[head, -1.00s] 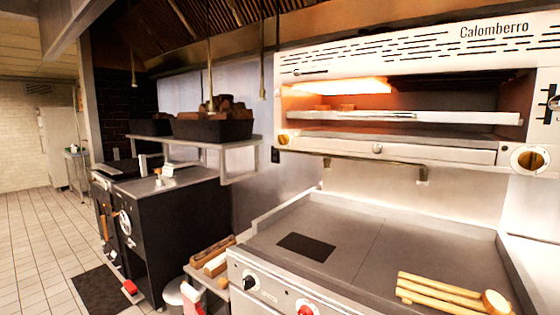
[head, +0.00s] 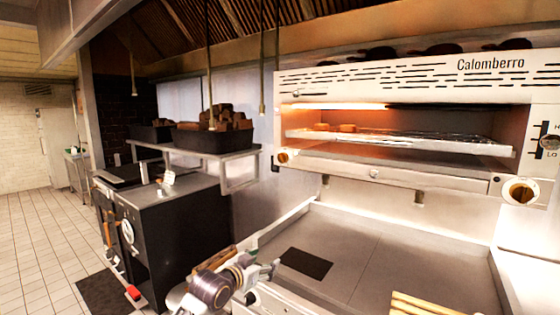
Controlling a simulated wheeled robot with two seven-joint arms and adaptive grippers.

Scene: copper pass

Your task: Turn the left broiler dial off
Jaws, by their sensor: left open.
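The broiler (head: 400,89) is a white "Calomberro" unit on the wall at the upper right. Its left dial (head: 283,157) is a small brass-coloured knob at the lower left corner of its front. An orange glow lights the left part of the broiler's opening. A larger right dial (head: 520,191) sits at the lower right of the front. My left gripper (head: 273,268) is open and empty at the bottom middle, over the front left of the griddle, well below the left dial and apart from it. My right gripper is out of view.
The flat griddle (head: 370,245) below the broiler is mostly clear, with a dark plate (head: 306,262) and wooden sticks (head: 435,306) on it. A shelf (head: 240,152) with dark bins (head: 212,140) stands left of the broiler. Thin rods hang from the hood.

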